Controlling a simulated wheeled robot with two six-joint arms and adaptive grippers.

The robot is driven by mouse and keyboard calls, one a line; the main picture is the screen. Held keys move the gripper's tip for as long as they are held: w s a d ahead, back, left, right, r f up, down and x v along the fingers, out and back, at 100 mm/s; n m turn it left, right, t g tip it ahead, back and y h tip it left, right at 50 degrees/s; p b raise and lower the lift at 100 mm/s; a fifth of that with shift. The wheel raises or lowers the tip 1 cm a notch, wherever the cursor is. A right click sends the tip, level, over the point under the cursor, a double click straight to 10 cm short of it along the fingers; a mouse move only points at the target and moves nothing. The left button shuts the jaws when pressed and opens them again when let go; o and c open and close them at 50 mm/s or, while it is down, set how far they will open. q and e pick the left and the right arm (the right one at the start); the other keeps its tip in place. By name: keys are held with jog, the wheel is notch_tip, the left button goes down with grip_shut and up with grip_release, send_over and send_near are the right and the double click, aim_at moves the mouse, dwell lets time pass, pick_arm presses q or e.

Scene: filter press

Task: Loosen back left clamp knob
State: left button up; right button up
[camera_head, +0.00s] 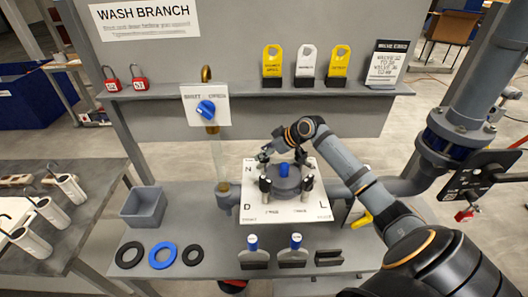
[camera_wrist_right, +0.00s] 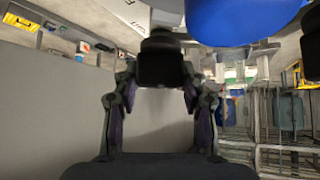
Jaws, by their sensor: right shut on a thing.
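The round grey filter housing (camera_head: 286,186) stands on a white lettered plate (camera_head: 250,206), with a blue knob (camera_head: 284,169) at its centre. Black clamp knobs stand around it, among them a front left one (camera_head: 265,184) and a front right one (camera_head: 308,183). My right gripper (camera_head: 265,158) reaches over the housing from the right to its back left. In the right wrist view its fingers are shut on a black knob (camera_wrist_right: 163,60), the back left clamp knob. A large blue rounded part (camera_wrist_right: 240,18) shows beside it. My left gripper is not in view.
A vertical pipe with a blue valve handle (camera_head: 206,109) stands left of the housing. A grey bin (camera_head: 144,207), several rings (camera_head: 163,256) and two blue-topped items lie left and in front. A yellow handle (camera_head: 362,219) is at right, near my arm.

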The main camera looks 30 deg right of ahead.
jog(key=shift+c, duration=0.5)
jog(key=m+p, duration=0.1)
jog(key=m+h+p, duration=0.1)
jog(key=p, duration=0.1)
jog(key=shift+r+t, duration=0.25)
jog(key=shift+t, duration=0.05)
jog(key=shift+f+m+h+p, duration=0.2)
jog(key=shift+m+h+p, duration=0.3)
jog(key=shift+h, duration=0.1)
jog(key=shift+f, duration=0.1)
jog(key=o, duration=1.2)
jog(key=shift+c, duration=0.2)
